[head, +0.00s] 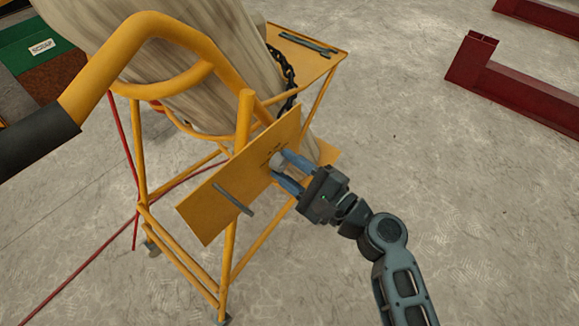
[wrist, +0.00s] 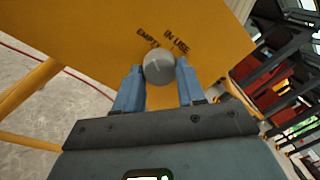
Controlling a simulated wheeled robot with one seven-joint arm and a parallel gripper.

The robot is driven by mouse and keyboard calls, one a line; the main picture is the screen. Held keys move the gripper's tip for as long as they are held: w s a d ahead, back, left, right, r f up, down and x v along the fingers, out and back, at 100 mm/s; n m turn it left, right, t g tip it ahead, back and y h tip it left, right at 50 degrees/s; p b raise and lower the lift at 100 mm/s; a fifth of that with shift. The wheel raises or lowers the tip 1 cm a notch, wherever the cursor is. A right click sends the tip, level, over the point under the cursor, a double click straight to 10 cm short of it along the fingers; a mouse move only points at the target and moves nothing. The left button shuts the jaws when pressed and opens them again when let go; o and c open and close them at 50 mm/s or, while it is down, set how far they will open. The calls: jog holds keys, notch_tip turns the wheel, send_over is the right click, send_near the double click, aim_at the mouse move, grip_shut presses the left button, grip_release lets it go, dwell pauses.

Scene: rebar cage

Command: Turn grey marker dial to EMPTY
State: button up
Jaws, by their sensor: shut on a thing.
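The grey marker dial (wrist: 159,67) is a round knob on a yellow panel (wrist: 90,25). The words EMPTY (wrist: 148,38) and IN USE (wrist: 176,42) are printed just above it in the wrist view, EMPTY to the left and IN USE to the right. My gripper (wrist: 159,70) has its two blue fingers on either side of the dial, shut on it. In the head view, my gripper (head: 279,171) reaches the panel (head: 215,205) from the right, and the dial (head: 277,160) shows between the fingertips. I cannot tell clearly which word the dial points to.
The panel is on a yellow tubular cart (head: 228,250) holding a large pale cylinder (head: 185,75). A grey bar (head: 233,199) sticks out low on the panel. A black chain (head: 287,75) hangs behind. Dark red beams (head: 520,90) lie at upper right; the floor at right is clear.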

jog(key=o, duration=1.1)
jog(key=shift+c, duration=0.2)
jog(key=v, duration=0.7)
jog(key=shift+s+d, duration=0.25)
jog(key=shift+d, duration=0.1)
